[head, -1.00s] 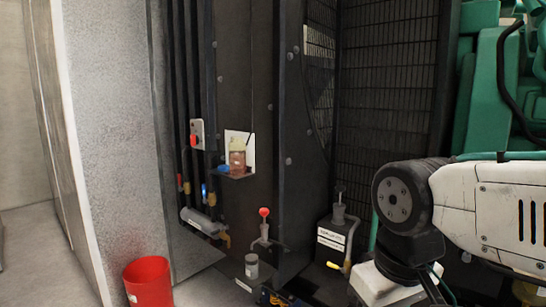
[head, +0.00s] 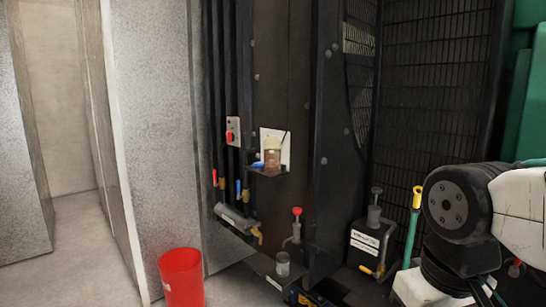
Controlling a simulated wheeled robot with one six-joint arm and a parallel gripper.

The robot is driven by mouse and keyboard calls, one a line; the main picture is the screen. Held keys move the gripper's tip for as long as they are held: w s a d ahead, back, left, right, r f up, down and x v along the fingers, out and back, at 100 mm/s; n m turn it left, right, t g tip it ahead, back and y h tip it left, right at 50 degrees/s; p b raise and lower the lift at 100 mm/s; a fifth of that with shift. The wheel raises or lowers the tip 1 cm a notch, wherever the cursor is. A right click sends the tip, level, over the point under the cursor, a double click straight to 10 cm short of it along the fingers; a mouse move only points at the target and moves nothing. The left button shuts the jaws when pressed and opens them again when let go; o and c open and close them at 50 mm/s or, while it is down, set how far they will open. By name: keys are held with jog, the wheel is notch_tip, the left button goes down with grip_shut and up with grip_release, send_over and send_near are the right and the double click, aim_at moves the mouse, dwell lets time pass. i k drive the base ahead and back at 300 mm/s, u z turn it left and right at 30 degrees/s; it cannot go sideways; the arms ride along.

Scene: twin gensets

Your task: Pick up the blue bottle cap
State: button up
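A small blue item (head: 257,165), which looks like the blue bottle cap, sits at the left end of a small dark shelf (head: 262,172) on the black panel. An amber bottle (head: 273,156) stands on the same shelf just right of it, in front of a white sheet. At this size I cannot tell whether the cap touches the bottle. Part of my arm shows at the lower right, well to the right of the shelf. My gripper itself is not in view.
A red bucket (head: 182,280) stands on the floor at lower left. Pipes with coloured valve handles run down left of the shelf. A red-knobbed pump (head: 296,228), a grey cup (head: 283,264) and a labelled black box (head: 368,243) stand below. Grey floor is open at far left.

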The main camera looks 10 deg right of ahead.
aim_at(261, 165)
jog(key=z, duration=0.05)
jog(key=i, duration=2.45)
jog(key=u, duration=0.3)
